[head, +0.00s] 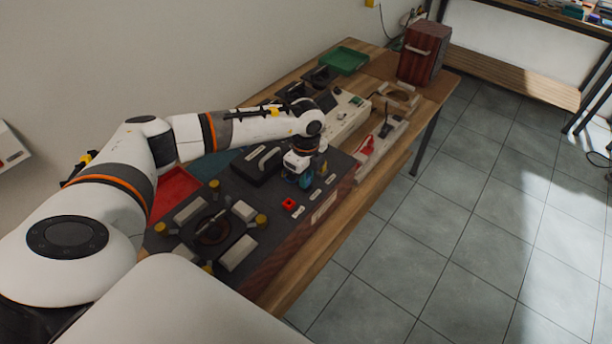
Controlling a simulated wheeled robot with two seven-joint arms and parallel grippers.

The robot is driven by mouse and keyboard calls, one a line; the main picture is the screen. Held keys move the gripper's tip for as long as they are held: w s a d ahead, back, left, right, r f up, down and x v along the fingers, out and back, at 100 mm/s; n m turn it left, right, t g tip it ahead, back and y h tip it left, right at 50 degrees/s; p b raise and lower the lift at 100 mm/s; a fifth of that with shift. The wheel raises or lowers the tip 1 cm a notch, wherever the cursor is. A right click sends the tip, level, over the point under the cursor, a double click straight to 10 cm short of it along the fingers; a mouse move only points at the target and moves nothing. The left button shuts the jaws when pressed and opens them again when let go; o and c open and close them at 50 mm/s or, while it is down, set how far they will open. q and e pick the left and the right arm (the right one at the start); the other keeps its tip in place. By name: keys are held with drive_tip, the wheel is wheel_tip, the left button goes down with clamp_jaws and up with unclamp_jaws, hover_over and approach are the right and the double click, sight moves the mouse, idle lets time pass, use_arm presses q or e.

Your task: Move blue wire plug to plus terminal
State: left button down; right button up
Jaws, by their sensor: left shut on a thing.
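My left arm reaches in from the left over a dark board (262,229) on a wooden table. My left gripper (304,181) points down at the board's right part. It is shut on the blue wire plug (306,183), of which only a small blue part shows below the jaws. A red terminal (289,204) sits on the board just in front of the gripper, a short way from the plug. Small light labels lie near it, too small to read. I cannot tell whether the plug touches the board. My right gripper is not in view.
A black handled block (257,167) stands left of the gripper. A round dark fixture with light blocks (211,229) is at the board's near end. Behind are a white device (343,117), a green tray (344,60) and a red-brown box (423,52). The floor at right is clear.

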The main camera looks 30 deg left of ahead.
use_arm(q)
drive_tip(key=shift+r, duration=0.3)
drive_tip(key=shift+r+p, duration=1.5)
drive_tip(key=shift+r, duration=0.2)
